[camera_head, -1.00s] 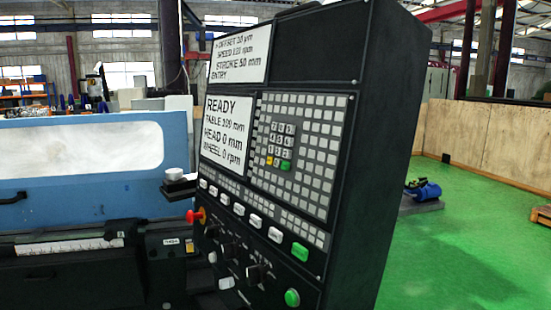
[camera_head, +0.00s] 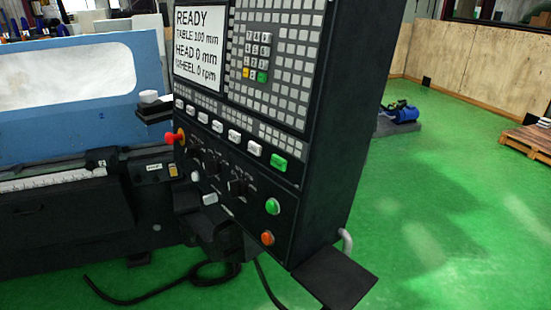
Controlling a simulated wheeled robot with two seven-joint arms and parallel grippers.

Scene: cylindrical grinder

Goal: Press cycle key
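The black control panel (camera_head: 345,130) of the grinder stands at the centre, tilted in view. Its screen (camera_head: 198,48) reads READY, TABLE 100 mm, HEAD 0 mm, WHEEL 0 rpm. A row of white keys (camera_head: 217,126) ends at the right in a green key (camera_head: 279,162). A round green button (camera_head: 272,206) and a round orange button (camera_head: 267,238) sit low on the panel. A keypad (camera_head: 258,52) has small yellow and green keys. Labels naming the cycle key are not readable. Neither of my grippers is in view.
The blue grinder cover (camera_head: 75,130) is at the left. A red knob (camera_head: 172,137) sticks out at the panel's left edge. A dark flat plate (camera_head: 335,277) juts out at the panel's foot. Black cable (camera_head: 140,299) lies on the green floor. Open floor (camera_head: 440,215) lies to the right.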

